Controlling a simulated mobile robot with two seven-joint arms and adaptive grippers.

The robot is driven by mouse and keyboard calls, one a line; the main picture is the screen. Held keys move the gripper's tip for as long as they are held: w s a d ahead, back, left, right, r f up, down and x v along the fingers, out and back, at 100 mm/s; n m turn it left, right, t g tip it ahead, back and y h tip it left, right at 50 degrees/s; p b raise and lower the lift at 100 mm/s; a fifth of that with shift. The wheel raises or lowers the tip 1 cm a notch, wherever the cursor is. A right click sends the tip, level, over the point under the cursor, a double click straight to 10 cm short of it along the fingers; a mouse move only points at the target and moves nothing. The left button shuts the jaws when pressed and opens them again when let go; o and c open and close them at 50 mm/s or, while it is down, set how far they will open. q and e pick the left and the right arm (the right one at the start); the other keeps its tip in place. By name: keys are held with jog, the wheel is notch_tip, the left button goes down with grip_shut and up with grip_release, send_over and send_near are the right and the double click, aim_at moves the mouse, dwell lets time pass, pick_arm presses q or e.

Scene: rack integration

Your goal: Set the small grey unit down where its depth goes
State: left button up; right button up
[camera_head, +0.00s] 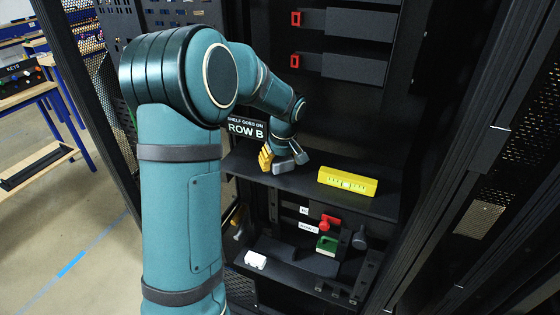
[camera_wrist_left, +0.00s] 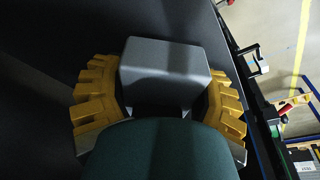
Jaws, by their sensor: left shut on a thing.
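The small grey unit (camera_wrist_left: 165,65) is a plain grey block between the yellow pads of my left gripper (camera_wrist_left: 162,95) in the left wrist view. The pads press on its two sides. In the head view my left gripper (camera_head: 280,160) is low at the left part of a black rack shelf (camera_head: 310,187). The unit is mostly hidden there by the wrist and fingers, so I cannot tell whether it touches the shelf. My right gripper is in neither view.
A yellow level (camera_head: 347,181) lies on the shelf to the right. A sign (camera_head: 246,128) reads "SHELF GOES ON ROW B". Below are a red handle (camera_head: 330,222), a green block (camera_head: 327,244) and a white piece (camera_head: 255,260). Perforated rack sides close in left and right.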

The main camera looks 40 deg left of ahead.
aim_at(283, 161)
pick_arm(q)
jog(key=shift+f, duration=0.35)
jog(key=o, duration=1.4)
jog(key=shift+r, duration=0.55)
jog(key=p+v, duration=0.1)
jog(key=v, duration=1.1)
jog(key=shift+r, duration=0.15)
jog(key=shift+s, duration=0.15)
